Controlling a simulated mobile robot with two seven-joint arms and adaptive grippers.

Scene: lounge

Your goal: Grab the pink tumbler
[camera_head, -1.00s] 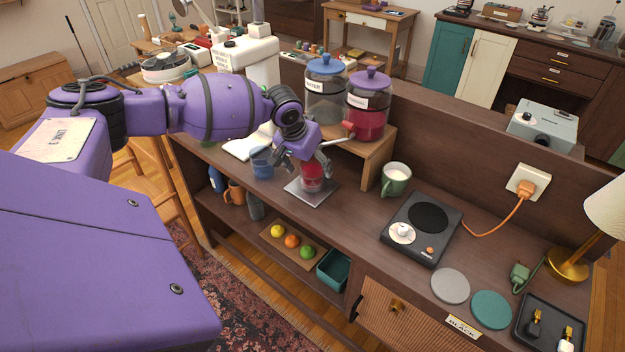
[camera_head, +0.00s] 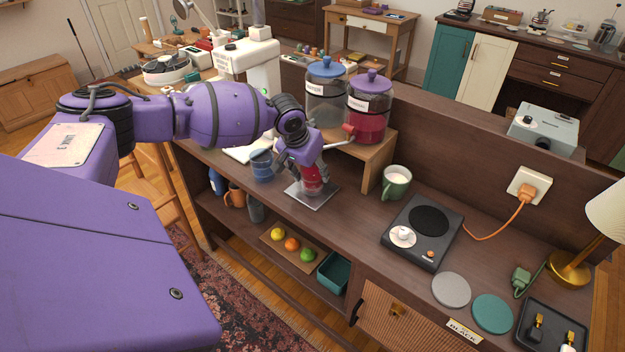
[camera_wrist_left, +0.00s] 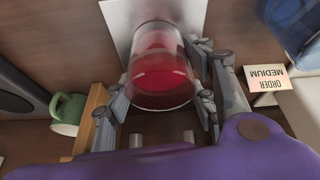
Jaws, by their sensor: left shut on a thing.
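The pink tumbler (camera_head: 313,183) is a clear cup with red-pink liquid in it. It stands upright on a grey square plate (camera_head: 318,201) on the counter, in front of the drink dispensers. My left gripper (camera_head: 311,176) reaches down over it, with its fingers closed around the sides of the tumbler. In the left wrist view the tumbler (camera_wrist_left: 160,70) sits between the two fingers (camera_wrist_left: 163,95), with the plate (camera_wrist_left: 122,18) beyond it. My right gripper is not in view.
A blue tumbler (camera_head: 263,165) stands just left of the plate. A dispenser of red drink (camera_head: 369,105) and a water dispenser (camera_head: 326,95) stand on a wooden riser behind. A green mug (camera_head: 396,183) and a black hot plate (camera_head: 422,230) are to the right.

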